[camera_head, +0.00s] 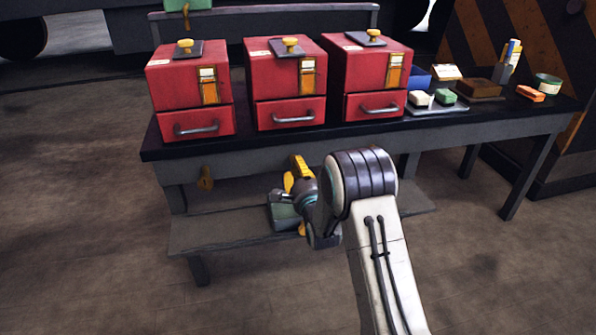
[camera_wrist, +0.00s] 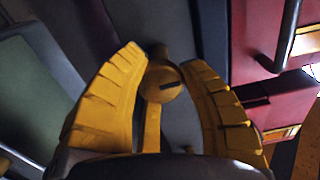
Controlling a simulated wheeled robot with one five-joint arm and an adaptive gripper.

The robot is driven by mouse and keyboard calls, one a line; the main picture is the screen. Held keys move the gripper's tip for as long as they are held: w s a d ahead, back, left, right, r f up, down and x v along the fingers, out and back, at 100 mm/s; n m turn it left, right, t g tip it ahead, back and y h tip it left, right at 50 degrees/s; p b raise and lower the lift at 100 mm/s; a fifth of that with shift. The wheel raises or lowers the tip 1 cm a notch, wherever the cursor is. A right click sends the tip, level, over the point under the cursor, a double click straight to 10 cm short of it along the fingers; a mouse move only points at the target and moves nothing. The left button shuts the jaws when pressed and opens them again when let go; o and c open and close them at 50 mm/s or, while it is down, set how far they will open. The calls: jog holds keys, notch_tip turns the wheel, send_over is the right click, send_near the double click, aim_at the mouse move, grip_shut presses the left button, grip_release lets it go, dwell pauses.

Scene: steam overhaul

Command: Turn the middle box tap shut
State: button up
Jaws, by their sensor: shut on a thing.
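Three red boxes stand on the bench, the left box (camera_head: 188,95), the middle box (camera_head: 285,85) and the right box (camera_head: 368,78). In the head view my gripper (camera_head: 298,172) is at the bench front below the middle box. In the wrist view my gripper (camera_wrist: 164,62) has its yellow fingers either side of the brass middle box tap (camera_wrist: 163,86), shut on it. The tap's round hub carries a dark slot, and its lever runs down the picture between the fingers. In the head view my gripper and wrist hide this tap. Another brass tap (camera_head: 205,178) shows below the left box.
The dark bench (camera_head: 440,130) overhangs a lower shelf (camera_head: 220,232). Soaps, a brush and a tin (camera_head: 548,84) stand at the bench's right. The floor in front is clear.

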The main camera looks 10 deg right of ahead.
jog(key=shift+d+r, duration=0.2)
jog(key=shift+d, duration=0.1)
jog(key=o, duration=0.9)
jog(key=shift+d, duration=0.1)
jog(key=o, duration=0.3)
jog(key=shift+f, duration=0.15)
jog(key=shift+s, duration=0.1)
jog(key=s, duration=1.2)
jog(key=shift+a, duration=0.2)
